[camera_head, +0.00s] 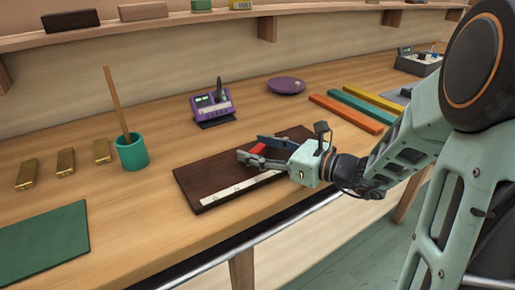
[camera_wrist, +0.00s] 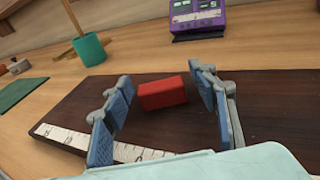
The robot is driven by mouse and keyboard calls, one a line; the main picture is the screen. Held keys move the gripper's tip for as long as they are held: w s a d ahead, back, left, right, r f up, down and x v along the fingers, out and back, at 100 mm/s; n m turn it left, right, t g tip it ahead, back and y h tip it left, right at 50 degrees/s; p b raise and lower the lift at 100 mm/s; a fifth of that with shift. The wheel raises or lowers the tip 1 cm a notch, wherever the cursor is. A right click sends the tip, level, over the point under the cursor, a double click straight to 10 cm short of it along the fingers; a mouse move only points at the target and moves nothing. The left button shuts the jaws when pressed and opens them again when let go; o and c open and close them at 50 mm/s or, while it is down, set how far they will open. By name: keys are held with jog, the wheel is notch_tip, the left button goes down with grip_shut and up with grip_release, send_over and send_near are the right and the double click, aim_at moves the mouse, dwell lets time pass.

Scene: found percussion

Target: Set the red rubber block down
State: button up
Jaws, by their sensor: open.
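The red rubber block (camera_wrist: 162,93) lies on the dark brown board (camera_wrist: 270,95) in the wrist view. My gripper (camera_wrist: 158,95) is open, with one blue-padded finger on each side of the block. Gaps show between the block and both fingers. In the head view the red block (camera_head: 258,148) shows as a small patch between the fingers of my gripper (camera_head: 254,149), just above or on the dark board (camera_head: 205,182). Most of the block is hidden there by the fingers.
A white marked strip (camera_head: 235,190) runs along the board's front edge. Behind stand a purple meter (camera_head: 213,104) and a purple dish (camera_head: 287,86). A teal cup (camera_head: 131,152) with a stick and several brass bars (camera_head: 65,162) stand left. Coloured bars (camera_head: 345,114) lie right.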

jog(key=shift+r, duration=0.3)
jog(key=p+v, duration=0.2)
jog(key=v, duration=1)
jog(key=shift+s+f, duration=0.1)
jog(key=shift+f, duration=0.1)
